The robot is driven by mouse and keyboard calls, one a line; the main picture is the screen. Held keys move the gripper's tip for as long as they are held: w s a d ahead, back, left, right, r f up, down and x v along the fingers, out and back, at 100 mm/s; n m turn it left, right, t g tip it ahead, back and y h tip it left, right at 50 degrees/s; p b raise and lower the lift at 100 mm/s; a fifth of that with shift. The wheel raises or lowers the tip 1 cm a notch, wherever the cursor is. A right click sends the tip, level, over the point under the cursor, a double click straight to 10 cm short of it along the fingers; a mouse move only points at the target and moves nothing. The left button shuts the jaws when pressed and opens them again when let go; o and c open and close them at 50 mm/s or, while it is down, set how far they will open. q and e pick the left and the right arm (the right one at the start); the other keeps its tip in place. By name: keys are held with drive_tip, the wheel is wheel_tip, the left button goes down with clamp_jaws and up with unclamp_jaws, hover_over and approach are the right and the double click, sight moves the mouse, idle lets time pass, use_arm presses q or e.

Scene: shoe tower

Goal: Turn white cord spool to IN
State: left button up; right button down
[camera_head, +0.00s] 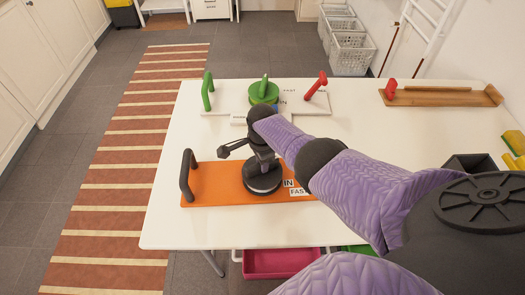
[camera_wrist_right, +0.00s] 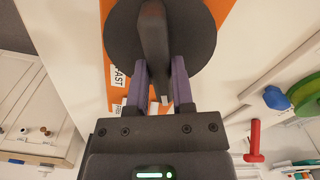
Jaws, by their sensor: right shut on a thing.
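An orange board (camera_head: 225,184) lies near the front of the white table, with a black arched handle (camera_head: 187,175) at its left end. A dark round spool with a pale band (camera_head: 263,189) sits on the board. The labels IN and FAST (camera_head: 297,187) show beside it, partly covered by my arm. My right gripper (camera_head: 262,163) is above the spool. In the right wrist view its purple fingers (camera_wrist_right: 161,82) are shut on the dark upright grip (camera_wrist_right: 154,35) on the spool's disc (camera_wrist_right: 122,35). My left gripper is not in view. I see no cord clearly.
Behind stands a pale board (camera_head: 215,104) with a green round knob (camera_head: 264,92), a green handle (camera_head: 207,90) and a red handle (camera_head: 316,86). A wooden tray (camera_head: 440,97) lies at the back right. The table's left front is clear.

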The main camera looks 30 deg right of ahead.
drive_tip(key=m, duration=0.2)
drive_tip(key=shift+m, duration=0.4)
drive_tip(key=shift+m+p, duration=0.3)
drive_tip(key=shift+m, duration=0.4)
drive_tip(key=shift+c, duration=2.4)
unclamp_jaws()
